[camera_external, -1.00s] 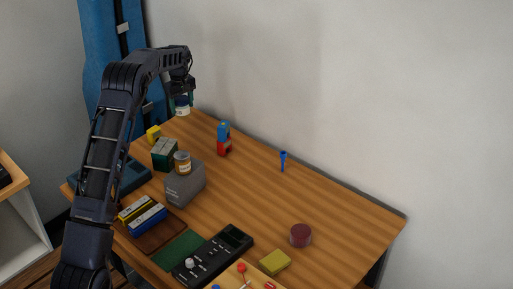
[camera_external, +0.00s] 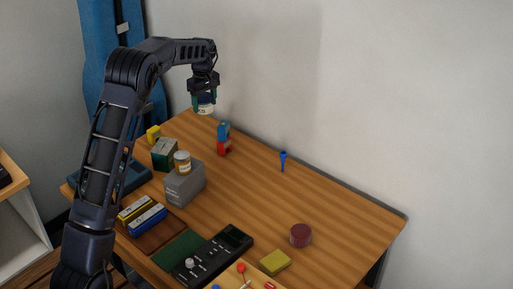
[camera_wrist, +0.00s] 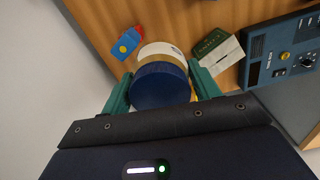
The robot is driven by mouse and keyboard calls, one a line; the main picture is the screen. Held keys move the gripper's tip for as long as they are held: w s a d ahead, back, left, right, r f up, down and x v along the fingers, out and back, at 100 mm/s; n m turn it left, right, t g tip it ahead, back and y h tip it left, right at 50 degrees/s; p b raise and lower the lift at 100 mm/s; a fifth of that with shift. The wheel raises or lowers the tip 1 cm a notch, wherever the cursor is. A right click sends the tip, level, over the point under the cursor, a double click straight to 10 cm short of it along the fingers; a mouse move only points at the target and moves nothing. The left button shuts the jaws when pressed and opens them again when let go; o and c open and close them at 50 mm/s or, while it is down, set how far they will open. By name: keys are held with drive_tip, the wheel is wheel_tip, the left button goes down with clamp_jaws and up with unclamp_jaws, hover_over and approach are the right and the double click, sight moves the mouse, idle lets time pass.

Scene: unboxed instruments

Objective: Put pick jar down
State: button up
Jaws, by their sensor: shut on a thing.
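My gripper (camera_external: 204,93) is shut on a jar (camera_external: 206,107) with a white body and a dark blue lid. In the wrist view the jar (camera_wrist: 161,82) sits between the two green fingers of my gripper (camera_wrist: 161,92), its lid toward the camera. In the external view the jar is held up above the back of the wooden table (camera_external: 340,210), apart from the surface. I cannot tell which of the two is the pick jar by a label.
A blue and red item (camera_external: 223,138) stands near the back edge; a blue peg-like thing (camera_external: 283,160) stands to its right. A dark green box (camera_external: 165,154), black device (camera_external: 214,255), yellow block (camera_external: 275,262) and dark red round thing (camera_external: 300,235) also occupy the table. The right-middle is clear.

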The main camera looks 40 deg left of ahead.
drive_tip(key=s+d+n, duration=0.1)
drive_tip(key=s+d, duration=0.4)
drive_tip(key=d, duration=0.4)
drive_tip(key=s+d+f, duration=0.1)
drive_tip(key=s+d, duration=0.4)
drive_tip(key=d, duration=0.3)
drive_tip(key=s+d+n, duration=0.1)
drive_tip(key=s+d, duration=0.4)
drive_tip(key=d, duration=0.4)
wheel_tip(320, 180, down, 20)
drive_tip(key=shift+r, duration=0.1)
drive_tip(key=o, duration=1.1)
drive_tip(key=shift+c, duration=0.2)
